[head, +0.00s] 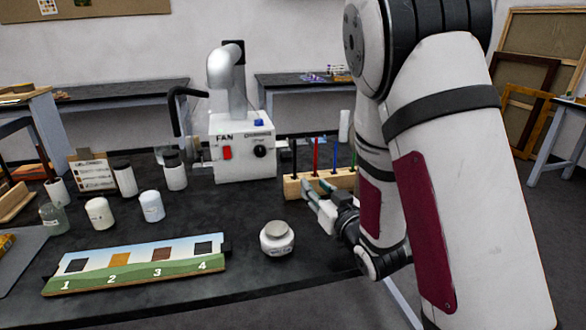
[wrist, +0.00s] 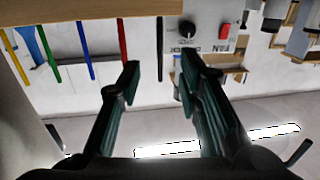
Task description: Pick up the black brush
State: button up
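The black brush (head: 294,157) stands upright at the left end of a wooden brush holder (head: 291,188) on the dark table. In the wrist view, which looks upside down, the black brush (wrist: 160,48) appears between the lines of my two fingers. My gripper (head: 315,187) is at the near side of the holder, just right of the black brush in the head view. In the wrist view my gripper (wrist: 160,66) is open, with its fingers apart and nothing clasped. Whether the brush lies within finger reach is hard to tell.
A red brush (head: 316,154) and a blue brush (head: 335,153) stand beside it in the holder, with others further right. A white fan box (head: 245,165) stands behind left. A white jar (head: 277,241) and a numbered colour strip (head: 135,277) lie nearer.

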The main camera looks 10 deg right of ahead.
aim_at(295, 179)
jog(key=w, duration=0.2)
jog(key=w+a, duration=0.1)
jog(key=w, duration=0.5)
jog(key=shift+a, duration=0.2)
jog(key=shift+w+a+r, duration=0.1)
jog(key=shift+w+a, duration=0.05)
jog(key=shift+w, duration=1.3)
jog(key=shift+w+a, duration=0.1)
jog(key=shift+w, duration=1.3)
grip_shut()
